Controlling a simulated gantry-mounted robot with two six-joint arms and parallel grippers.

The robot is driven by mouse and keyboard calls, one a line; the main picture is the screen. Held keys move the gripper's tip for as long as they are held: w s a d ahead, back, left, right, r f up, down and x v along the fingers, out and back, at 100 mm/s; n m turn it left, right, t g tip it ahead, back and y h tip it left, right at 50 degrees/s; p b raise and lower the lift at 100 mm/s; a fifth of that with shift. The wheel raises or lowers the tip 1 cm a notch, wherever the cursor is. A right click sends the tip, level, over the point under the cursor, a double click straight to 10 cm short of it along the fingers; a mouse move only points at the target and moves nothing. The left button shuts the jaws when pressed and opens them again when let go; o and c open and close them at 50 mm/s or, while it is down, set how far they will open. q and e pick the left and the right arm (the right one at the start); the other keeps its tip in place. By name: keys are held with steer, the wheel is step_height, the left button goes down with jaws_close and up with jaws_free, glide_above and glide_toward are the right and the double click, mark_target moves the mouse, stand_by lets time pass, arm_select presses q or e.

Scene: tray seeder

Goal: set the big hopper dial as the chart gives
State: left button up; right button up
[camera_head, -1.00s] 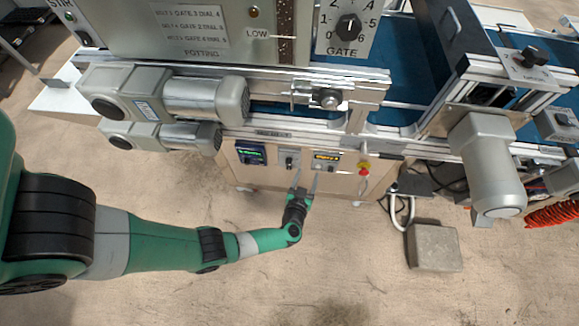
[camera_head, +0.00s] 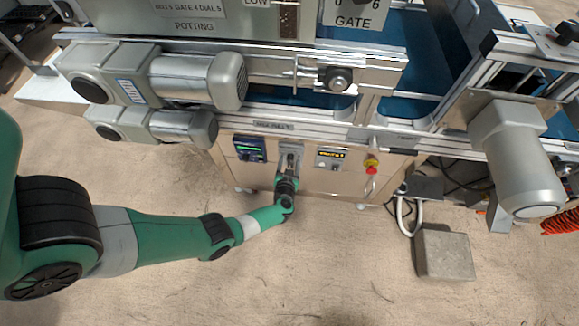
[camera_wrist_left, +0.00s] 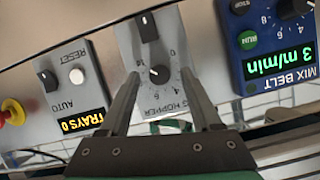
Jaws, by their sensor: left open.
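The big hopper dial (camera_wrist_left: 159,75) is a small black knob with a white mark on a grey panel, upside down in the left wrist view. Numbers ring it, but I cannot read its setting surely. My left gripper (camera_head: 291,153) is open in front of this panel. In the left wrist view its fingers (camera_wrist_left: 161,80) stand on either side of the dial; I cannot tell whether they touch it. In the head view the gripper hides the dial. My right gripper is not in view.
A blue mix belt panel (camera_wrist_left: 270,45) and a tray counter panel (camera_wrist_left: 72,85) flank the dial's panel. A black switch (camera_wrist_left: 148,26) is on the same panel. A red stop button (camera_head: 372,165) is to the right. Motors (camera_head: 200,78) overhang the cabinet.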

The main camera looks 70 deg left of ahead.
arm_select(q)
steer(key=shift+w+a+f, duration=0.1)
steer(key=shift+w+a, duration=0.05)
steer(key=shift+a, duration=0.1)
steer(key=shift+c, duration=0.3)
jaws_close()
